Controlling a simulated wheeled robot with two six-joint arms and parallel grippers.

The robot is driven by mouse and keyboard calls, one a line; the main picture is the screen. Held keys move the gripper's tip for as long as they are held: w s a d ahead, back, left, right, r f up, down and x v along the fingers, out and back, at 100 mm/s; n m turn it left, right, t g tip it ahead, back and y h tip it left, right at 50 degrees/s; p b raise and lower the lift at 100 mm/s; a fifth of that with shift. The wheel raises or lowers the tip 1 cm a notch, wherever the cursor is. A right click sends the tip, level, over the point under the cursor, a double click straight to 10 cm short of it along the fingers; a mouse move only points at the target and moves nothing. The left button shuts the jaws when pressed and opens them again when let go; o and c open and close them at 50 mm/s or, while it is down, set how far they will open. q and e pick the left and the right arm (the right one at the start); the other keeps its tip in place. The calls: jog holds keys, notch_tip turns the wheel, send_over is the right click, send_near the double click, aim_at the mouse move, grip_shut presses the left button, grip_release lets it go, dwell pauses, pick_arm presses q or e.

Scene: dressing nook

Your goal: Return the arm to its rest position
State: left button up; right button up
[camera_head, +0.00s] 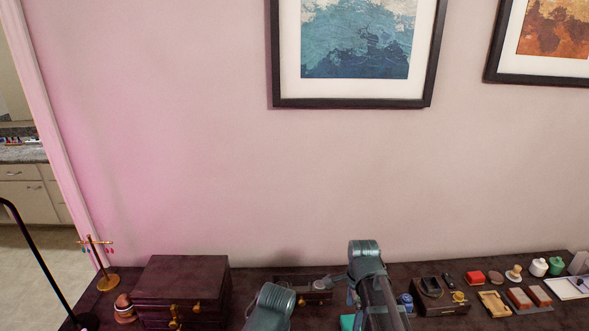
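My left arm (270,307) shows as a grey-teal rounded link at the bottom edge, right of the dark wooden box. My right arm (378,292) rises from the bottom edge to a rounded joint above the dark tabletop. I make out no fingertips of either gripper in this view. The arms hide part of the tabletop and of the things behind them, including a teal item (347,322) beside the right arm.
A closed dark wooden box (181,278) stands left, beside a brass jewellery stand (107,282). A dark tray (318,297) lies between the arms. Right of them are a dark open holder (432,305), a light wooden tray (494,303) and several small jars and blocks.

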aim_at(351, 325)
pick_arm(q)
notch_tip(351, 325, down, 5)
jog(key=b, duration=0.4)
jog(key=shift+r, duration=0.1)
pick_arm(e)
notch_tip(351, 325, down, 5)
jog(key=shift+r, duration=0.1)
pick_arm(q)
notch_tip(351, 325, up, 12)
jog(key=p, duration=1.2)
pick_arm(e)
notch_tip(351, 325, up, 12)
jog(key=shift+f, duration=0.2)
pick_arm(q)
jog(key=shift+f, duration=0.25)
pick_arm(e)
jog(key=shift+s, duration=0.1)
